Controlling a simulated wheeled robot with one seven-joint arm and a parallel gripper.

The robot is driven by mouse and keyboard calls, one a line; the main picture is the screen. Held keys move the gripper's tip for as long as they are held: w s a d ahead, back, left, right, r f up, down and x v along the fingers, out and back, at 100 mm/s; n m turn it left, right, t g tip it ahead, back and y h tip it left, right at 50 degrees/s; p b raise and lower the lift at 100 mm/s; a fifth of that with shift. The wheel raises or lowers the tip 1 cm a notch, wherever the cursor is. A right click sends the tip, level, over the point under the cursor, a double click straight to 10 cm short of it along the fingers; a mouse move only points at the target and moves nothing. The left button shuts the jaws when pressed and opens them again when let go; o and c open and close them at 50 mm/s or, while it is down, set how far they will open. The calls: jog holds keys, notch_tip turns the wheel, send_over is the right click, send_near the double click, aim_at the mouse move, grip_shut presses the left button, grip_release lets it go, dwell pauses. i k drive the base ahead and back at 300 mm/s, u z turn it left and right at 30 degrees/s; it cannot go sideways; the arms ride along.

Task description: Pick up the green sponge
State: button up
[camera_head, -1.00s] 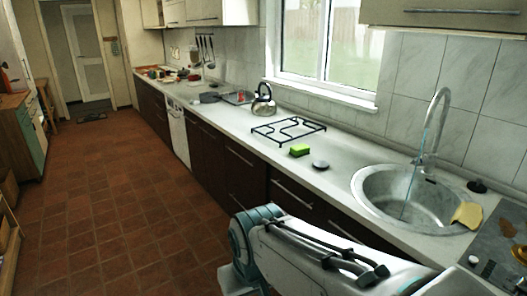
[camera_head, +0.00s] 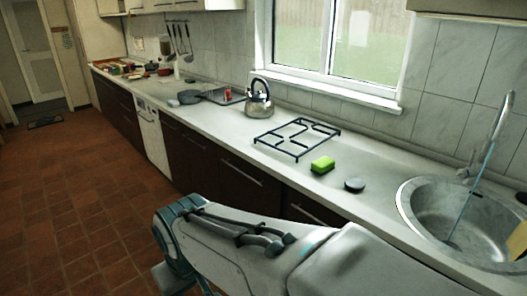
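The green sponge (camera_head: 322,165) lies on the white countertop (camera_head: 222,125), at the front right corner of a black metal pan grate. It shows a bright green top and a darker side. My arm reaches across the lower part of the view, in front of the counter. My gripper is not visible in this view. Nothing covers the sponge.
A dark round disc (camera_head: 354,184) lies just right of the sponge. The black grate (camera_head: 297,138) is behind it to the left, with a kettle (camera_head: 259,102) beyond. A round sink (camera_head: 462,222) with a tall faucet (camera_head: 490,140) is at the right.

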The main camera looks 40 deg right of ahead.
aim_at(321, 167)
jog(key=z, duration=0.55)
jog(key=i, duration=0.9)
jog(key=z, duration=1.35)
jog(key=i, duration=0.45)
jog(key=z, duration=0.45)
